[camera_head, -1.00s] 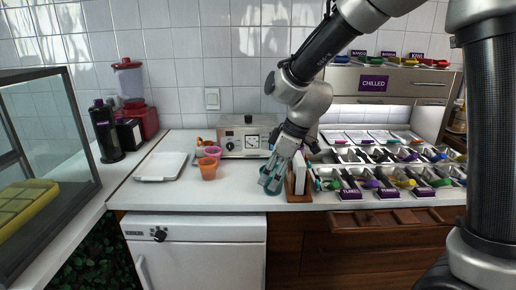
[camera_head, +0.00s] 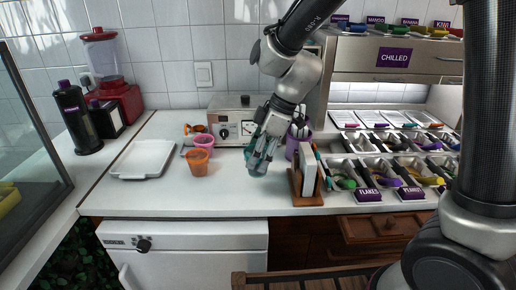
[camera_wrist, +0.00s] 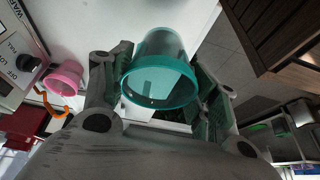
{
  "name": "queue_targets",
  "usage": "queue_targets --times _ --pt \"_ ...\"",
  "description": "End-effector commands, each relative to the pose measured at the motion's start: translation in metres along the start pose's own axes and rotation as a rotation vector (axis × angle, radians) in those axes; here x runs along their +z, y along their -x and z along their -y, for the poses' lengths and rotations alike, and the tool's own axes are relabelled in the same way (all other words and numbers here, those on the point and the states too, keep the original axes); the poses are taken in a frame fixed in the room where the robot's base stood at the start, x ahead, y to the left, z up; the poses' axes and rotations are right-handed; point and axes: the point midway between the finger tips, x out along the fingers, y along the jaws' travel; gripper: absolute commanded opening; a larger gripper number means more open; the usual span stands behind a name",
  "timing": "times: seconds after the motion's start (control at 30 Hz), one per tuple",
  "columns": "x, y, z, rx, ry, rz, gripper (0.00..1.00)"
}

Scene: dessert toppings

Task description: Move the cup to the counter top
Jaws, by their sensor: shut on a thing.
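A translucent teal cup (camera_head: 257,168) is between the fingers of my gripper (camera_head: 264,150), over the front middle of the white counter top (camera_head: 225,195). In the wrist view the same cup (camera_wrist: 160,72) sits between both fingers of my gripper (camera_wrist: 160,85), its round rim toward the camera. My gripper is shut on it. I cannot tell whether its base touches the counter. An orange cup (camera_head: 198,164) and a pink cup (camera_head: 204,142) stand on the counter to the left; the pink one also shows in the wrist view (camera_wrist: 66,77).
A wooden holder (camera_head: 307,186) with white cards stands just right of the teal cup. A purple cup (camera_head: 293,146) is behind it. A toaster-like machine (camera_head: 232,122) stands behind. A white tray (camera_head: 145,158) lies left. Topping bins fill the right. A wooden piece (camera_head: 300,280) shows below.

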Motion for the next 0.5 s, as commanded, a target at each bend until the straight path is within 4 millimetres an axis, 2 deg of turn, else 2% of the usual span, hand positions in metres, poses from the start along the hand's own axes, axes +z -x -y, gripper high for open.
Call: queue_targets --times 0.3,0.5 --pt "0.012 -0.028 -0.001 -0.001 -0.001 0.001 0.40" --pt "0.016 -0.038 -0.001 0.000 -0.001 0.000 0.40"
